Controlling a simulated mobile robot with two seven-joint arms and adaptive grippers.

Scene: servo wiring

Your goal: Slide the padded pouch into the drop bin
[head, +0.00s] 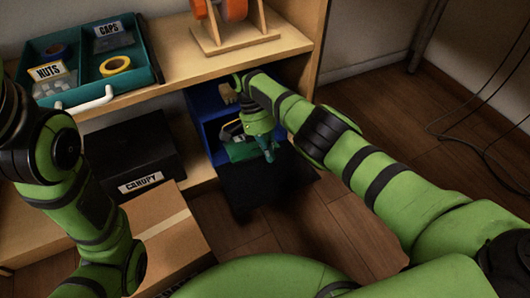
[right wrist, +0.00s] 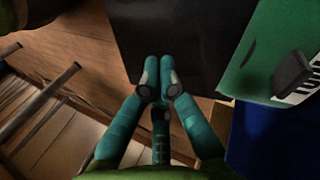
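The blue drop bin (head: 203,108) stands in the lower bay of the wooden shelf unit, with a black panel (head: 262,183) at its front. A green item with a pale label, apparently the padded pouch (head: 240,152), lies in the bin's opening. It also shows large at the right of the right wrist view (right wrist: 262,48), beside the bin's blue wall (right wrist: 265,138). My right gripper (head: 268,156) is at the bin's mouth, just right of the green item. In the right wrist view its fingers (right wrist: 158,62) are together, with nothing visible between them, over the black panel. My left gripper is out of view.
A teal tray (head: 152,62) with tape rolls and labelled boxes sits on the shelf top, beside a wooden stand (head: 230,38) with an orange wheel. A black CANOPY box (head: 130,155) and cardboard box (head: 170,235) stand left of the bin.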

